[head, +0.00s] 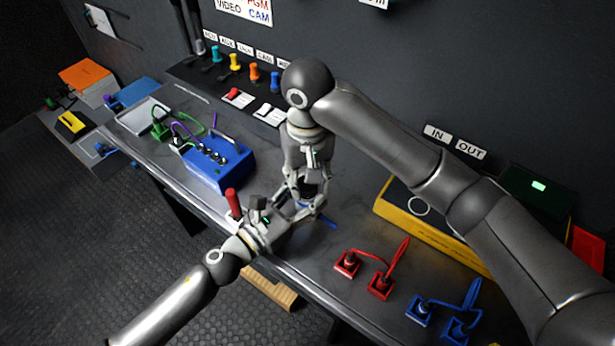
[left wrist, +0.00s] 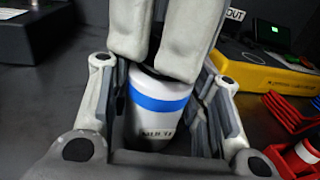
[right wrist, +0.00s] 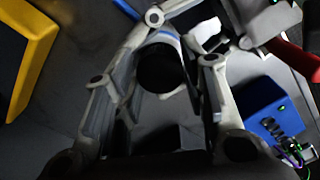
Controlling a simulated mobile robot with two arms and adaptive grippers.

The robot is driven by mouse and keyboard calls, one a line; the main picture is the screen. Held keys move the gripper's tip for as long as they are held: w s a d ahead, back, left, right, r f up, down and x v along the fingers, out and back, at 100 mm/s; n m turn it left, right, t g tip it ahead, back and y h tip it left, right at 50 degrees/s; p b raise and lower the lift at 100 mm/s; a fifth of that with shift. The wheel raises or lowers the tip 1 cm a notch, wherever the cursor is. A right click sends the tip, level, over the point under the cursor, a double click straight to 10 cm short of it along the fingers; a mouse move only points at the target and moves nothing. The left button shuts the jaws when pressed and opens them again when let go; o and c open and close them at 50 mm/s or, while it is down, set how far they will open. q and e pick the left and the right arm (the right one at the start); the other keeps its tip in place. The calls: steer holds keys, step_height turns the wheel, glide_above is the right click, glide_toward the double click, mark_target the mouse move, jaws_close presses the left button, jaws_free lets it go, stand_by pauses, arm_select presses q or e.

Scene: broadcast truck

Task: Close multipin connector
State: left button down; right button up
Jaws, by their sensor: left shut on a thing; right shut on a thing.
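The multipin connector shows in the left wrist view as a white cylinder (left wrist: 155,105) with a blue band and partly readable dark lettering. My left gripper (head: 303,212) is shut around this white body above the bench. My right gripper (head: 311,190) comes down from above and is shut at the connector's upper end. In the right wrist view a dark round end (right wrist: 162,68) with a white and blue edge sits between its fingers. The fingers of both grippers hide the joint, so I cannot tell how far the connector's parts are together.
A blue box (head: 218,165) with cables stands left of the grippers, near a red upright handle (head: 233,203). Red sockets (head: 364,275) and blue sockets (head: 440,318) with looped cables lie to the right. A yellow-sided case (head: 432,232) is behind them. The bench's front edge is close.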

steer(key=m, duration=0.6)
steer(key=shift+m, duration=0.3)
steer(key=m, duration=0.7)
steer(key=shift+w, duration=0.1)
steer(key=o, duration=0.7)
step_height(320, 180, up, 12)
arm_select(q)
steer(key=c, duration=0.7)
jaws_free()
